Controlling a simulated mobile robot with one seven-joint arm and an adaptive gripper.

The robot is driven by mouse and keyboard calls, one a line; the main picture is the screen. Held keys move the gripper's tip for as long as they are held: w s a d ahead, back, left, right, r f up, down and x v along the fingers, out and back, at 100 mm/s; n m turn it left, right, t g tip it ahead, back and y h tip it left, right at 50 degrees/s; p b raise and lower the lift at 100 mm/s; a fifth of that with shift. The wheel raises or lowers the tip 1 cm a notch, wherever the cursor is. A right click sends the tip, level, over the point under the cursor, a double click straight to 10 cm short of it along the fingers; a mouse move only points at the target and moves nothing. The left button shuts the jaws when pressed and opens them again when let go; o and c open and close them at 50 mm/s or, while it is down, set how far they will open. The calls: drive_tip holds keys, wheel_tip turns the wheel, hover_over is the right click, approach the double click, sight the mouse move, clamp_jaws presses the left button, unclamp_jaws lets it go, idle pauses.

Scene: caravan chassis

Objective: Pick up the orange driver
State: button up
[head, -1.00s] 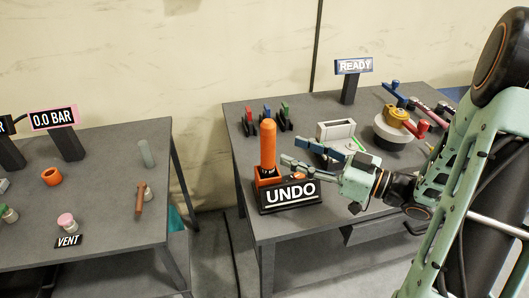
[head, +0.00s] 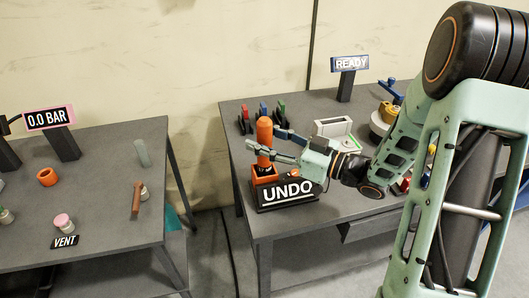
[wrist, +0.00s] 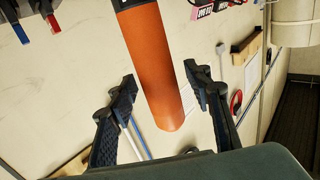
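The orange driver (head: 264,129) stands upright in an orange holder (head: 264,176) behind the black UNDO sign (head: 288,192) on the right-hand table. My gripper (head: 264,139) reaches in from the right at the height of the driver's handle. In the wrist view the driver's orange handle (wrist: 158,65) runs between the two dark fingers of my gripper (wrist: 159,76). The fingers are spread, with a gap showing on each side of the handle. The driver's lower end is hidden in the holder.
Small red, blue and green clamp-like pieces (head: 264,114) stand behind the driver. A pale box-shaped part (head: 333,128) and the READY sign (head: 350,63) are to the right. The left table (head: 100,180) stands apart across a gap.

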clamp_jaws()
idle(0.3)
